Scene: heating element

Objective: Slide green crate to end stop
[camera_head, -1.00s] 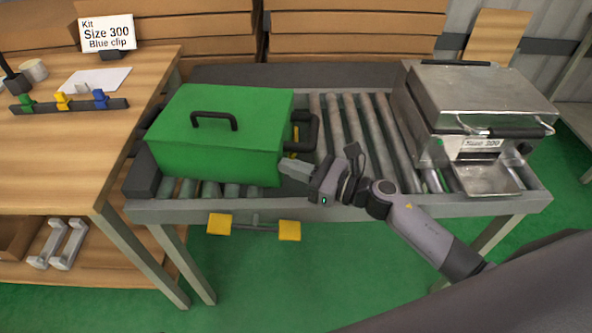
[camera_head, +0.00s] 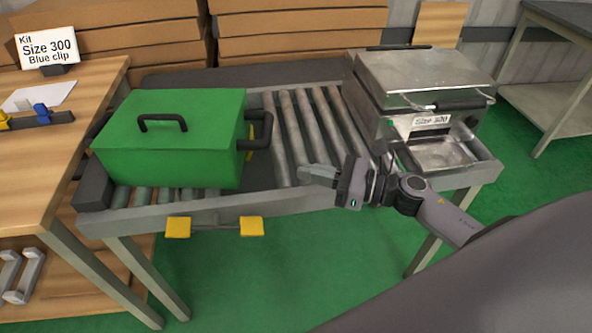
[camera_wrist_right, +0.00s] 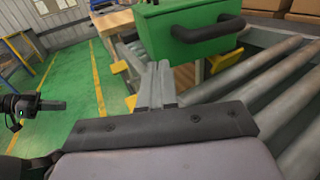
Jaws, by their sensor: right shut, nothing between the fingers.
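The green crate (camera_head: 170,145), with a black handle on its lid and another on its right side, sits on the left end of the roller conveyor. The end stop (camera_head: 93,190) is a dark block at that end. The crate's left side is right up by it; a small gap cannot be ruled out. My right gripper (camera_head: 305,172) is shut and empty, right of the crate and clear of it, over the conveyor's front rail. In the right wrist view the crate (camera_wrist_right: 190,35) is ahead of the fingers (camera_wrist_right: 157,72). My left gripper (camera_wrist_right: 50,105) shows dark at that view's left edge; its fingers are unclear.
A metal heating machine (camera_head: 425,85) labelled "Size 300" stands at the conveyor's right end. Bare rollers (camera_head: 315,125) lie between it and the crate. A wooden table (camera_head: 50,165) adjoins on the left. Yellow pedals (camera_head: 178,227) hang below the front rail.

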